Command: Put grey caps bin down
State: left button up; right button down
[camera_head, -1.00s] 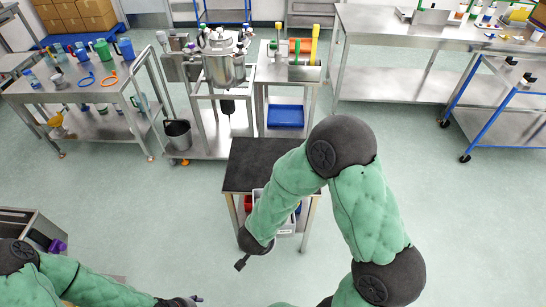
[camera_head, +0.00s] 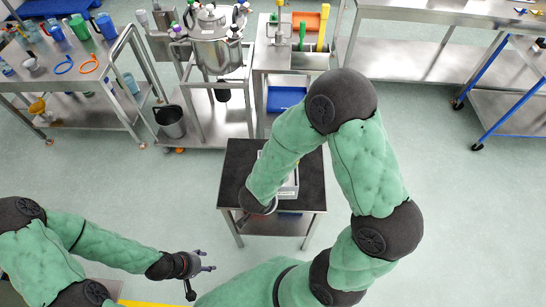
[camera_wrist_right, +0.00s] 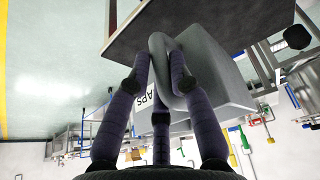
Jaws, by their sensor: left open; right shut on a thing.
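In the head view the bin (camera_head: 291,186) is at the dark-topped small table (camera_head: 312,170), mostly hidden behind my right forearm. The table's dark top (camera_wrist_right: 185,18) meets the bin's outline in the wrist view; I cannot tell whether they touch. My right gripper is mostly hidden in the head view. My left gripper (camera_head: 205,268) is open and empty, low and left of the table.
A blue tray (camera_head: 284,99) sits on the lower shelf of a steel cart behind the table. A steel vessel (camera_head: 212,55) stands on a frame, with a dark bucket (camera_head: 170,121) beside it. A cart with jugs (camera_head: 58,65) is at left. The floor right of my arm is clear.

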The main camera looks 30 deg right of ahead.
jog(key=shift+w+d, duration=0.15)
jog(key=shift+w, duration=0.1)
jog(key=w+d+f, duration=0.1)
jog(key=w, duration=0.1)
jog(key=w+d+f+b, duration=0.1)
jog(key=w, duration=0.2)
jog(key=w+d+f+b, duration=0.1)
jog(key=w, duration=0.1)
jog(key=shift+w+f, duration=0.2)
jog(key=shift+f, duration=0.2)
jog(key=w+f+b, duration=0.1)
jog(key=f, duration=0.2)
jog(key=w+d+f+b, duration=0.1)
jog(key=w+f+b, duration=0.1)
jog(key=f, duration=0.1)
jog(key=w+d+f+b, duration=0.1)
jog(key=w+f, duration=0.1)
jog(key=f, duration=0.1)
jog(key=shift+w+f+b, duration=0.1)
jog(key=shift+f+b, duration=0.05)
jog(key=shift+b, duration=0.25)
jog(key=c, duration=1.1)
grip_release()
